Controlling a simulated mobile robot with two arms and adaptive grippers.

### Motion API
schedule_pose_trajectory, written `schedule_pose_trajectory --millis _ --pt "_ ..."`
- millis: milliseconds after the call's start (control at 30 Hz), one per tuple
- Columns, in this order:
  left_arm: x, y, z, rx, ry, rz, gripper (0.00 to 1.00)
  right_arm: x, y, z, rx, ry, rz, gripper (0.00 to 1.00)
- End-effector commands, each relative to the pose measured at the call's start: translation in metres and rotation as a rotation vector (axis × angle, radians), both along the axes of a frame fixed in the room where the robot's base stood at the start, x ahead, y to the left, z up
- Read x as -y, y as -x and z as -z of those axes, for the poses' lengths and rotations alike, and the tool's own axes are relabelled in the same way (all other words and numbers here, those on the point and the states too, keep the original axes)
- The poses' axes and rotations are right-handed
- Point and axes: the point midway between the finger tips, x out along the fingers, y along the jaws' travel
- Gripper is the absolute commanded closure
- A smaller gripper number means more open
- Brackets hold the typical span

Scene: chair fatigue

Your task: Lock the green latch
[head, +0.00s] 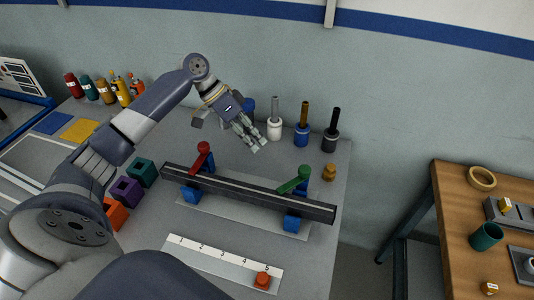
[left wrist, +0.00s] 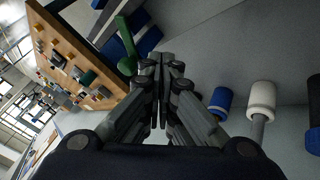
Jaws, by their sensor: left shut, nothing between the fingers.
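The green latch (head: 294,181) is a lever with a round knob, tilted up to the right, at the right end of a dark bar (head: 250,193). It also shows in the left wrist view (left wrist: 124,47), at the upper left of the fingers. A red latch (head: 204,156) stands near the bar's left end. Blue blocks (head: 292,221) support the bar. My left gripper (head: 257,146) is shut and empty, above the table behind the bar, left of and apart from the green latch. Its closed fingers show in the left wrist view (left wrist: 159,75). My right gripper is in neither view.
White, blue and black cylinders with upright rods (head: 302,133) stand behind, close to the left gripper. A small brass piece (head: 329,172) sits right of the green latch. A numbered strip (head: 222,264) lies in front. A wooden table (head: 449,200) stands right, across a gap.

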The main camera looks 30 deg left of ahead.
Motion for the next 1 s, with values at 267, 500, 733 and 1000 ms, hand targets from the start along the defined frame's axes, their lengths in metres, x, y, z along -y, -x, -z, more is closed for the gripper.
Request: schedule_pose_trajectory --millis 267,500,733,1000 --pt "0.034 -0.008 0.043 -0.005 0.004 0.001 1.0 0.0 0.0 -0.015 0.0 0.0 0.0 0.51" --pt "0.065 -0.008 0.066 -0.001 0.001 0.004 1.0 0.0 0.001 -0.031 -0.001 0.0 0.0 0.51" --pt "0.085 0.0 0.068 -0.001 0.0 0.002 1.0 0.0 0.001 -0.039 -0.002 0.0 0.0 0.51" --pt "0.088 0.001 0.07 0.0 -0.001 0.0 1.0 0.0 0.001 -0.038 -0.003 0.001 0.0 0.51"
